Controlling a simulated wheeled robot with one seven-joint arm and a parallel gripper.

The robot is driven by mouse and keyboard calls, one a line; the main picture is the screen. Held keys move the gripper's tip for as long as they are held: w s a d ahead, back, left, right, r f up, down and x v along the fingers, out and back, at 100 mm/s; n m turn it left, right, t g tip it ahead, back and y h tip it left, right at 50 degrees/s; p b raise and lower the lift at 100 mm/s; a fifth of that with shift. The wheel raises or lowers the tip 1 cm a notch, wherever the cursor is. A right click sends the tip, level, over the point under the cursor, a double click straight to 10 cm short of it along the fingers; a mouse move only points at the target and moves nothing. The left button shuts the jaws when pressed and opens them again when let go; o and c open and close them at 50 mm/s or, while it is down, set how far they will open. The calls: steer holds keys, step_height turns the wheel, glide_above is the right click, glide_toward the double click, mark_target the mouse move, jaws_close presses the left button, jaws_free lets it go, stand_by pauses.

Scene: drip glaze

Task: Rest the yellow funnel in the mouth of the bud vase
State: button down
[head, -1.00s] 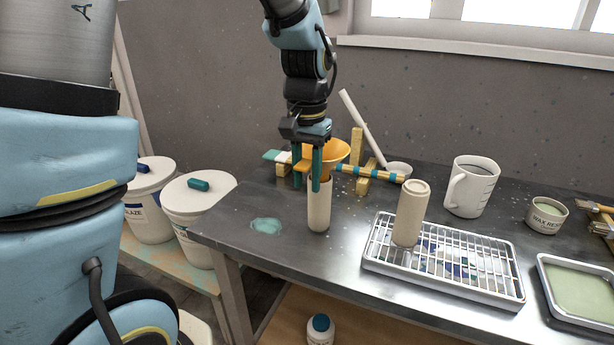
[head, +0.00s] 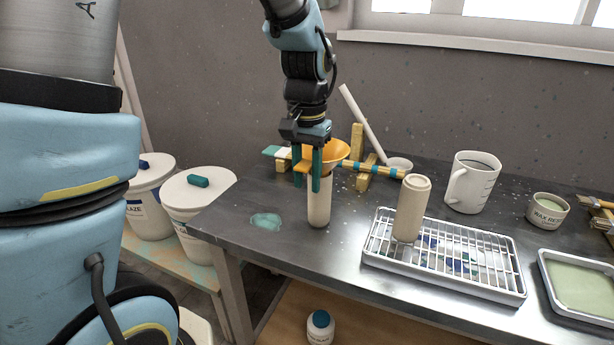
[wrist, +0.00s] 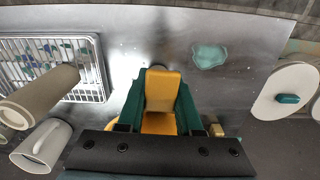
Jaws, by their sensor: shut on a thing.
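The yellow funnel (head: 336,151) is held by its flat tab between the green fingers of my gripper (head: 307,174). The wrist view shows the yellow tab (wrist: 162,92) clamped between both fingers (wrist: 160,100). A slim cream bud vase (head: 319,208) stands upright on the table directly below the fingers and funnel. My fingers overlap its top in the head view. The funnel's spout and the vase's mouth are hidden, so I cannot tell whether the spout is inside. In the wrist view the vase is mostly hidden behind the gripper.
A wider cream cylinder (head: 412,208) stands on a wire rack tray (head: 375,262) to the right. A green puddle (head: 266,221) lies left.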

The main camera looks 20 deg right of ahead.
mark_target(307, 162)
steer(key=shift+f, duration=0.45)
stand_by(0.4)
stand_by(0.3)
steer(key=shift+c, duration=0.9)
jaws_free()
steer(key=shift+r, duration=0.15)
steer(key=shift+r+p, duration=2.95)
steer(key=shift+r, duration=0.45)
